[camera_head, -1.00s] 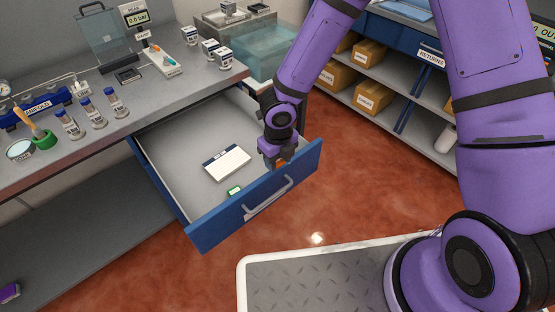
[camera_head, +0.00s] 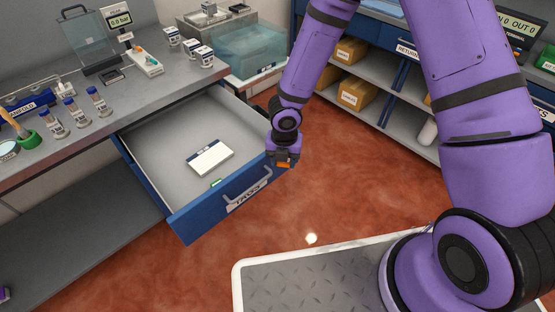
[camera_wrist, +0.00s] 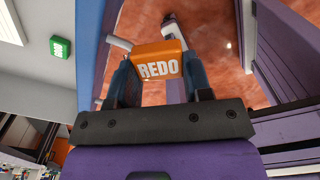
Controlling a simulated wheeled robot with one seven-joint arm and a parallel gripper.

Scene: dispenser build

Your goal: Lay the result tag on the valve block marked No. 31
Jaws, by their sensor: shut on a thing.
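My gripper (camera_head: 284,160) is shut on an orange tag (camera_wrist: 159,60) with the word REDO in white, which also shows below the fingers in the head view (camera_head: 284,165). It hangs over the floor, just off the right end of the open drawer's front. A green tag (camera_head: 215,183) lies in the drawer near its front; it also shows in the wrist view (camera_wrist: 60,47). Small white blocks with dark bands (camera_head: 204,57) stand on the bench near its right end. Their marks are too small to read, so I cannot tell which is No. 31.
The blue-fronted drawer (camera_head: 190,219) stands pulled out, with a white card (camera_head: 210,158) inside. Capped vials (camera_head: 98,102) and a pressure gauge display (camera_head: 120,20) are on the bench. A water tank (camera_head: 252,57) and shelves with cartons (camera_head: 356,92) stand behind. Floor beside the drawer is clear.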

